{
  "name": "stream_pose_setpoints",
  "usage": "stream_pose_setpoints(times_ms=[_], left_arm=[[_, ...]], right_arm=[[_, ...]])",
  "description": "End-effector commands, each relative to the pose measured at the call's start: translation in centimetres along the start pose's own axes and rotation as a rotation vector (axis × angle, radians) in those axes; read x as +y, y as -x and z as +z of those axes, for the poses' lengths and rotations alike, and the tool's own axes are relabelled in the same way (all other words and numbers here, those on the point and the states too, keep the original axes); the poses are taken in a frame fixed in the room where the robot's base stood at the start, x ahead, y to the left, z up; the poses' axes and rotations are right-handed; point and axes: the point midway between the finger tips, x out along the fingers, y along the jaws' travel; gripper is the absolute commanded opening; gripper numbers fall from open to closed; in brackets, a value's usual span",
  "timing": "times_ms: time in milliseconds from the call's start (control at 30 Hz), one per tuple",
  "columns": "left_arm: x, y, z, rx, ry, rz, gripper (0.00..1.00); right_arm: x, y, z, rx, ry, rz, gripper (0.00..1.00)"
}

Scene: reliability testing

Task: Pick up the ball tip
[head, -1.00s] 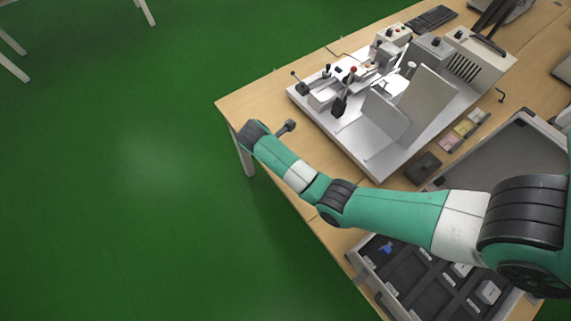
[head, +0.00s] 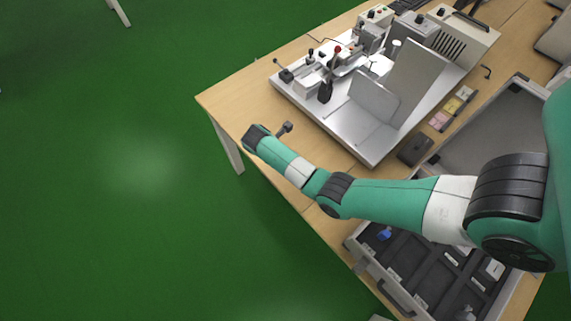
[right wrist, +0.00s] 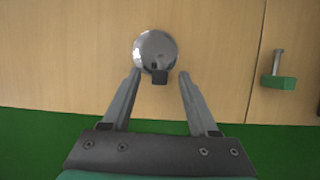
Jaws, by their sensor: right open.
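The ball tip (right wrist: 154,46) shows in the right wrist view as a shiny, mirror-like metal ball with a small dark square stub on its near side. It lies over the pale wooden table top. My right gripper (right wrist: 160,75) is open and empty. Its two fingers point towards the ball, with the stub between the fingertips in the picture; the ball shows just beyond them. I cannot tell the height gap. In the head view my right arm reaches across to the table's near-left corner, and its wrist hides the fingers and the ball. My left gripper is not in view.
A green block with a metal pin (right wrist: 279,75) lies right of the ball tip. In the head view, a grey test machine (head: 350,122) stands behind my arm. A black box (head: 415,150) and a compartment tray (head: 363,251) are further right. The table edge borders green floor.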

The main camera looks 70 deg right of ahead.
Motion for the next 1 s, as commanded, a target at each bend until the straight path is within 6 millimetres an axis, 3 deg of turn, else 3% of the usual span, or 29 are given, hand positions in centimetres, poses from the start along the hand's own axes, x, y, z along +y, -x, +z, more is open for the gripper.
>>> stream_pose_setpoints(times_ms=[33, 100, 367, 700, 1000], left_arm=[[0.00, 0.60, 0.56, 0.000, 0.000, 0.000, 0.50], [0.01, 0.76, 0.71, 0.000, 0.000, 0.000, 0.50], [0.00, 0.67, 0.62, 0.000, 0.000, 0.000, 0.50], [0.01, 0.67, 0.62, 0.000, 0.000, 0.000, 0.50], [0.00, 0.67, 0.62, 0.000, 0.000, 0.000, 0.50]], right_arm=[[-0.06, -1.32, -0.13, 0.000, -0.001, -0.002, 0.60], [-0.06, -1.99, -0.10, 0.000, 0.000, -0.001, 0.60], [-0.01, -2.10, -0.01, 0.001, 0.000, 0.001, 0.60], [0.00, -2.08, -0.01, 0.000, 0.000, 0.001, 0.00], [0.01, -2.06, 0.00, 0.000, 0.000, 0.001, 0.00]])
